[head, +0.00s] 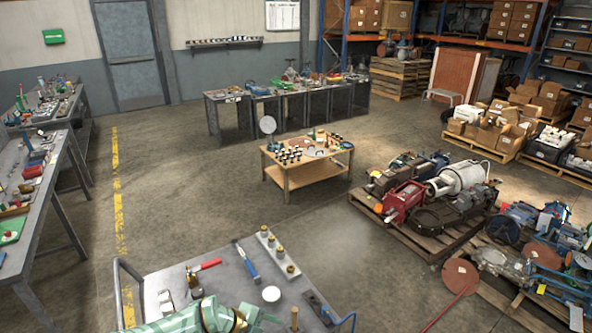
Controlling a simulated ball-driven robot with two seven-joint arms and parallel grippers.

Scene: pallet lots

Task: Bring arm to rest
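Neither of my grippers can be made out in the head view. A pale green shape (205,318) with a brass-coloured part lies at the bottom edge, over the near grey cart top. It is cut off by the frame, and I cannot tell what it is. No gripper fingers show, so I cannot see whether either gripper is open or holds anything.
The near grey cart (225,277) carries a red-handled tool, a blue-handled tool and a plate with brass fittings. A low wooden table (305,173) stands mid-floor. Benches line the left and back. Loaded pallets (400,232) fill the right. Open floor (190,195) lies left of centre.

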